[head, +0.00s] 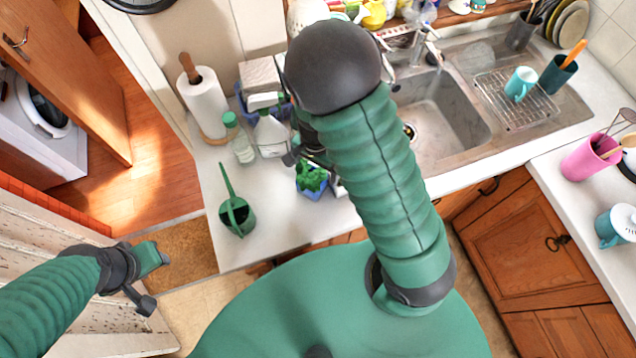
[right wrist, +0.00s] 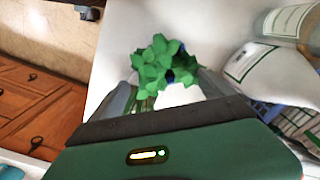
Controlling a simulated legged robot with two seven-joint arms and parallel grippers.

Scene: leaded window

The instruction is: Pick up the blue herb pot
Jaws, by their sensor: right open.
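The blue herb pot (head: 311,191) stands upright on the counter with a bushy green plant in it. It is right beside my forearm in the head view. In the right wrist view its green leaves (right wrist: 160,62) sit between the finger ends, and they hide most of the pot. My right gripper (right wrist: 165,92) is open, with one finger on each side of the plant. I cannot tell whether the fingers touch it. In the head view my arm mostly hides this gripper. My left gripper (head: 152,275) is away at the lower left, holding nothing visible.
Behind the pot stand a white spray bottle (head: 271,134), a green-capped bottle (head: 239,140) and a paper towel roll (head: 204,101). The sink (head: 448,115) is to the right. The counter's front left is clear.

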